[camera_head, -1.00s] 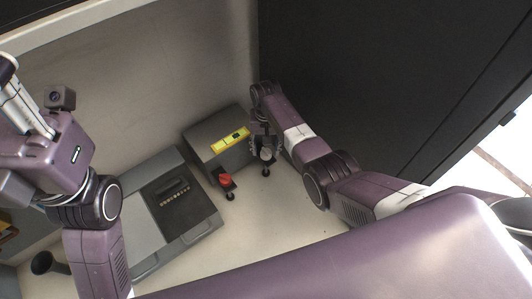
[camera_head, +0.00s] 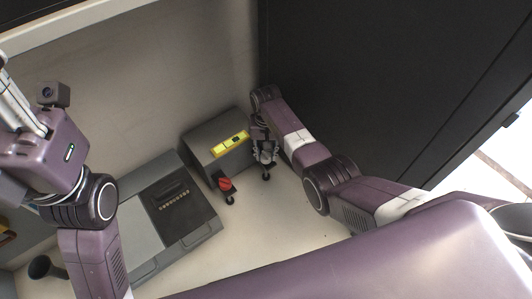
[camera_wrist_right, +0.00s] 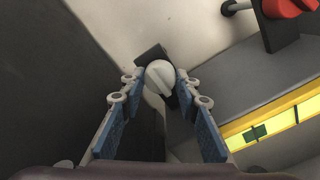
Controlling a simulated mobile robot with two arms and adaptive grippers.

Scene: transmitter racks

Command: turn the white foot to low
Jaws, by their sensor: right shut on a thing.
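The white foot (camera_wrist_right: 160,76) is a round white knob with a raised bar across it, on a dark mount in the right wrist view. The bar runs slanted, upper left to lower right. My right gripper (camera_wrist_right: 154,85) is shut on it, one fingertip at each side. In the head view my right gripper (camera_head: 265,152) is at the front of the grey box (camera_head: 205,143) and covers most of the white foot. Of my left gripper, only pale parts (camera_head: 18,108) show at the left edge; its fingertips cannot be made out.
A red knob (camera_head: 225,184) is on the same grey box, left of my right gripper; it also shows in the wrist view (camera_wrist_right: 288,8). A yellow label (camera_head: 230,143) is on the box. A flat grey unit (camera_head: 150,220) lies to the left. A dark panel (camera_head: 370,80) stands close on the right.

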